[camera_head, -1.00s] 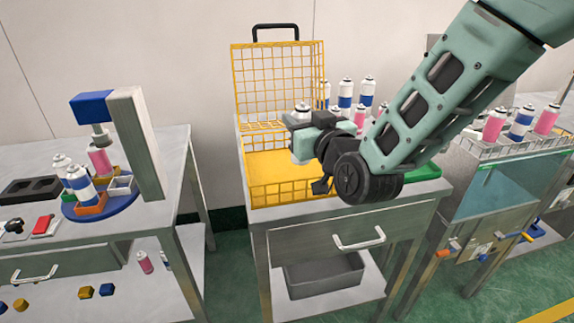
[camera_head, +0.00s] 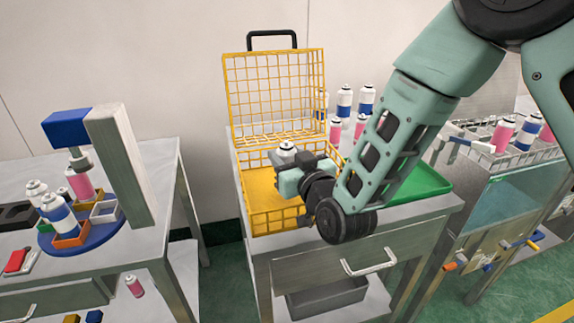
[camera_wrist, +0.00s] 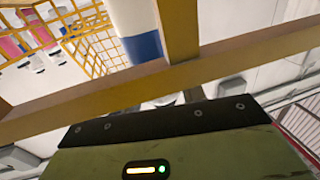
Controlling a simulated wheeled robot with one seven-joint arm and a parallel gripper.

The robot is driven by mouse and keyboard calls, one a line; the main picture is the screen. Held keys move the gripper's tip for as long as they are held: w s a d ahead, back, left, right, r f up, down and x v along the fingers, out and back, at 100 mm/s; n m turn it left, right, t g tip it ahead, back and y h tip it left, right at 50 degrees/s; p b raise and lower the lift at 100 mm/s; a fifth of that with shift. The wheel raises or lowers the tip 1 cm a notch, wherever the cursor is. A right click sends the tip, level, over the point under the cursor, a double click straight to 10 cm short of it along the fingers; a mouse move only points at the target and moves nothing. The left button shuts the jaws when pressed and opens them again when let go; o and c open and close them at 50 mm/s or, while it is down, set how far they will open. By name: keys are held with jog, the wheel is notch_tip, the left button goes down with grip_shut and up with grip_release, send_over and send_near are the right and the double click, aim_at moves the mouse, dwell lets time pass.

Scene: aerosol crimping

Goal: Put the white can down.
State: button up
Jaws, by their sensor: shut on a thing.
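The white can (camera_head: 285,150) is held upright in my gripper (camera_head: 293,167) over the yellow wire basket (camera_head: 274,225). Its top and upper body show in the head view; my gripper hides the lower part. My gripper is shut on the can, near the basket's back and right side. I cannot tell whether the can's base touches the basket floor. In the wrist view, a white can with a blue band (camera_wrist: 142,45) stands beyond brown bars; I cannot tell which can it is.
The basket's mesh lid (camera_head: 272,95) stands open behind. A green tray (camera_head: 415,183) lies right of the basket, with several cans (camera_head: 344,100) behind my arm. A station with a blue turntable (camera_head: 85,238) is at left. A can rack (camera_head: 500,140) is at right.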

jog(key=shift+f, duration=1.15)
jog(key=shift+f, duration=0.1)
jog(key=shift+f, duration=0.1)
jog(key=o, duration=1.3)
jog(key=shift+r, duration=0.3)
jog(key=shift+p+v, duration=0.4)
jog(key=shift+v, duration=5.6)
jog(key=shift+f, duration=0.15)
